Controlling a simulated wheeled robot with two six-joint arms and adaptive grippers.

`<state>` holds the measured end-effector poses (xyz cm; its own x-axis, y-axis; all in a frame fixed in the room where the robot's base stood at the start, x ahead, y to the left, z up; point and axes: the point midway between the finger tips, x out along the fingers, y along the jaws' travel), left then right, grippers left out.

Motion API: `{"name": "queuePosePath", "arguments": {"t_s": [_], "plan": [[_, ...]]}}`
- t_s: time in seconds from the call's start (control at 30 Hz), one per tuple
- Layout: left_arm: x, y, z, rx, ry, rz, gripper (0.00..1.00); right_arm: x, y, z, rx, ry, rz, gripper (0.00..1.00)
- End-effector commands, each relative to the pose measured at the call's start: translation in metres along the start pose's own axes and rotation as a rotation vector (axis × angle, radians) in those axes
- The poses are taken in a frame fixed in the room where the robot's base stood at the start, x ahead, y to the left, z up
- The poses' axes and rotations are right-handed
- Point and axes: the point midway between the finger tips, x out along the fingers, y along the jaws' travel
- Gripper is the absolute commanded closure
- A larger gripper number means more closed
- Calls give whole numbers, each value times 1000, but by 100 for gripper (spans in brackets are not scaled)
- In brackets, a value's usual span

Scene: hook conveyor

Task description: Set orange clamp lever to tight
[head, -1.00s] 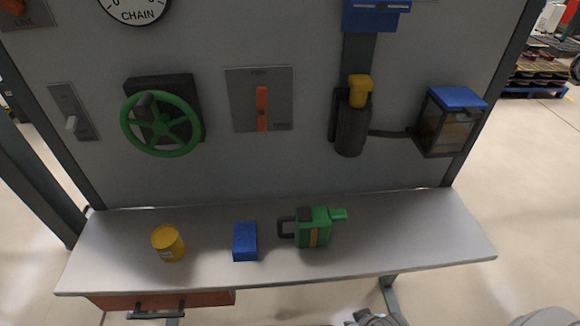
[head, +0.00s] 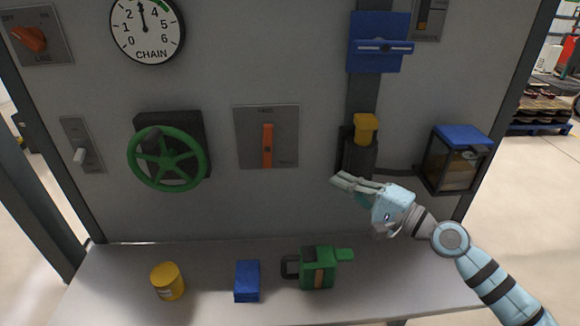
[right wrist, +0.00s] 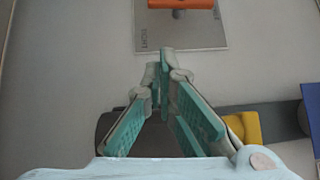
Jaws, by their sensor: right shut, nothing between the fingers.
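The orange clamp lever (head: 267,146) sits on a grey plate (head: 284,120) on the panel and hangs upright, pointing down. In the right wrist view the lever (right wrist: 182,3) shows at the top edge, partly cut off, on its plate (right wrist: 190,30) with the word TIGHT at a corner. My right gripper (head: 338,180) is shut and empty, right of and a little below the lever, apart from it, in front of the dark cylinder. In the right wrist view its fingertips (right wrist: 166,55) meet below the plate. My left gripper is not in view.
A green handwheel (head: 168,158) is left of the plate. A yellow-topped dark cylinder (head: 365,128) and a blue-lidded box (head: 459,155) are to the right. The bench (head: 215,290) below holds a yellow can (head: 168,281), blue block (head: 247,281) and green oil can (head: 319,270).

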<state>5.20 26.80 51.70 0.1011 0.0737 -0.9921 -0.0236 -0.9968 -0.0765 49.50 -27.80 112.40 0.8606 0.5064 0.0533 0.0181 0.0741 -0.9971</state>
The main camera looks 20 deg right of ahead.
Motion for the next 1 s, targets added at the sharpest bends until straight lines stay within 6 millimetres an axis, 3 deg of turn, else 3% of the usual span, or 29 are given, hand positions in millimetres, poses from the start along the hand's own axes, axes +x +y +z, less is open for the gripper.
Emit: {"name": "queuePosePath", "arguments": {"t_s": [0.37,0.83,1.0], "plan": [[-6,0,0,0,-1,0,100,7,-1,0,0,1,-2,100],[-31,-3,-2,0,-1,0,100,100,-1,2,1,-4,-1,100],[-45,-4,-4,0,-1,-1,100,120,-2,21,0,-4,1,100]]}}
